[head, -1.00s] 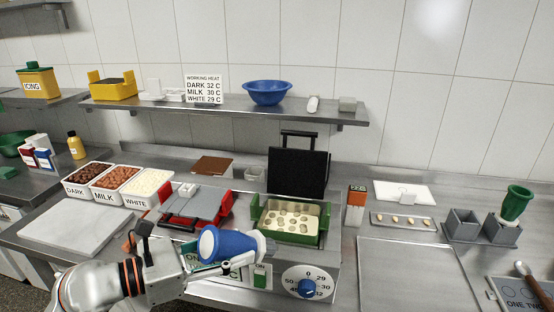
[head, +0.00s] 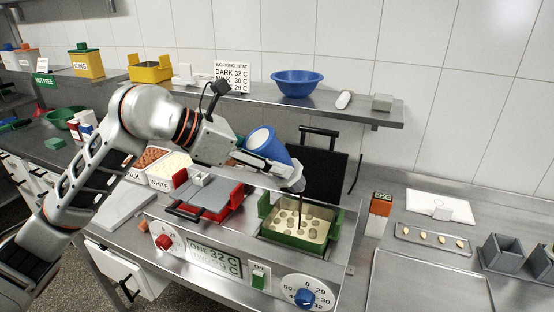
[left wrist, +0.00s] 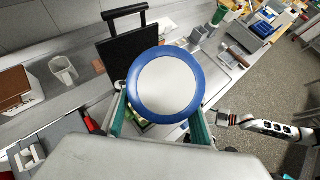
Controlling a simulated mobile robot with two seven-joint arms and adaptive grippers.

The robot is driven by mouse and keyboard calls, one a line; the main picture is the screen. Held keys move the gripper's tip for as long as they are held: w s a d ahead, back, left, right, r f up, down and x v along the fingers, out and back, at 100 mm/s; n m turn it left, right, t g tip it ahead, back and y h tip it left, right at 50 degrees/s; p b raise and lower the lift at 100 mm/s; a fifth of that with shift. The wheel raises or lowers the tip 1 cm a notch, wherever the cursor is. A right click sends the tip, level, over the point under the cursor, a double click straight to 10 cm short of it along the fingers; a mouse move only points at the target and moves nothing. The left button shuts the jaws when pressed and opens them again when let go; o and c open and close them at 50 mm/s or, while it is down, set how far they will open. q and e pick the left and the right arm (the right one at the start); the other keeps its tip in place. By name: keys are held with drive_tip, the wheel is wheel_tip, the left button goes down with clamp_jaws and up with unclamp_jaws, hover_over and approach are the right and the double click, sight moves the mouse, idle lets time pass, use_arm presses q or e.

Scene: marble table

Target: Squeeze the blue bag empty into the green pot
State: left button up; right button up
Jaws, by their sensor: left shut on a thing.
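The blue bag (head: 261,143) is held in my left gripper (head: 268,166), tilted with its narrow end down to the right over the green pot (head: 268,237). A thin brown strand runs from the tip down into the pot. The pot has a pale inside with several pale round lumps. In the left wrist view, the bag's wide round end (left wrist: 168,85), grey with a blue rim, fills the middle between the teal fingers and hides most of the pot. My right gripper (left wrist: 222,118) shows small at the right of that view; its jaws are unclear.
The pot sits in a heater with a blue dial (head: 305,298). A black upright panel (head: 318,170) stands close behind it. A shelf (head: 340,110) runs above.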

sight(275, 180)
drive_tip(key=shift+s+a, duration=0.1)
drive_tip(key=shift+f, duration=0.2)
use_arm(q)
drive_tip(key=shift+f+b, duration=0.2)
drive_tip(key=shift+b, duration=0.2)
drive_tip(key=shift+f+b, duration=0.65)
drive_tip(key=shift+f, duration=0.05)
wheel_tip(275, 180, down, 3)
drive_tip(key=shift+r+b, duration=0.1)
drive_tip(key=shift+b, duration=1)
drive_tip(key=shift+f+b, duration=0.45)
drive_tip(key=shift+f, duration=0.25)
use_arm(e)
drive_tip(key=f, duration=0.1)
drive_tip(key=a+f, duration=0.1)
drive_tip(key=f, duration=0.1)
drive_tip(key=shift+w+a+y, duration=0.25)
drive_tip(key=shift+w+y, duration=0.05)
drive_tip(key=shift+w, duration=0.1)
drive_tip(key=shift+r, duration=0.1)
